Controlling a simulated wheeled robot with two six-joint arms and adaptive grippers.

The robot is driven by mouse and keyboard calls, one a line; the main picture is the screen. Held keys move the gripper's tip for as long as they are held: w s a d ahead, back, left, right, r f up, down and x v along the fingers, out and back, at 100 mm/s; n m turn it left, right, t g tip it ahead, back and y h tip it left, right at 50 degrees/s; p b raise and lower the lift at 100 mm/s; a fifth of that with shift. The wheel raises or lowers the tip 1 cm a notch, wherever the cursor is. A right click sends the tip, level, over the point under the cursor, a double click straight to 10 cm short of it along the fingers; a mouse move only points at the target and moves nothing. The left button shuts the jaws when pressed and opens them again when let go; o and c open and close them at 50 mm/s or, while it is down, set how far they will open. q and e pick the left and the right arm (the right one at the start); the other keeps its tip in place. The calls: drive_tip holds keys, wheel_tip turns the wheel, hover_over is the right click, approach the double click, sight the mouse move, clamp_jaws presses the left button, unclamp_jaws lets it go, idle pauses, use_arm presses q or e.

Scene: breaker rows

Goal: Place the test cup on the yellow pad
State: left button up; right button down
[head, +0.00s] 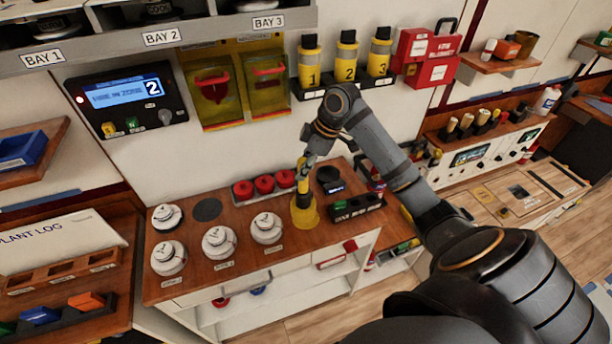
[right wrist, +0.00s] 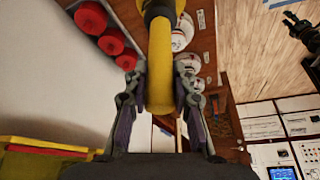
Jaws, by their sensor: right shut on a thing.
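The test cup appears to be the yellow tool (head: 305,213) with a wide flared lower end, a dark band and a yellow handle. My right gripper (head: 304,172) is shut on the handle from above. In the right wrist view the yellow handle (right wrist: 160,70) runs between the two fingers of the gripper (right wrist: 159,92). I cannot tell whether the flared end touches the counter. No separate yellow pad stands out; it may be hidden under the cup. My left gripper is not in view.
Several white round detectors (head: 219,243) sit on the counter (head: 200,290) left of the cup. Red caps (head: 264,185) stand behind it, and a black tray (head: 355,207) lies to its right. A dark disc (head: 207,209) lies at the back left. Yellow bottles (head: 346,60) stand on the wall.

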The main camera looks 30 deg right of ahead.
sight(303, 189)
drive_tip(key=shift+w+d+f, duration=0.2)
drive_tip(key=shift+d+f, duration=0.05)
drive_tip(key=shift+f, duration=0.1)
drive_tip(key=shift+d+f, duration=0.25)
drive_tip(key=shift+f, duration=0.1)
drive_tip(key=shift+w+f+p, duration=0.1)
drive_tip(key=shift+f+p, duration=0.3)
drive_tip(key=shift+p, duration=0.25)
wheel_tip(303, 189, down, 2)
drive_tip(key=shift+d+f+p, duration=0.1)
drive_tip(key=shift+f+p, duration=0.15)
drive_tip(key=shift+p, duration=0.25)
drive_tip(key=c, duration=1.6)
unclamp_jaws()
drive_tip(key=shift+f, duration=0.2)
drive_tip(key=o, duration=0.5)
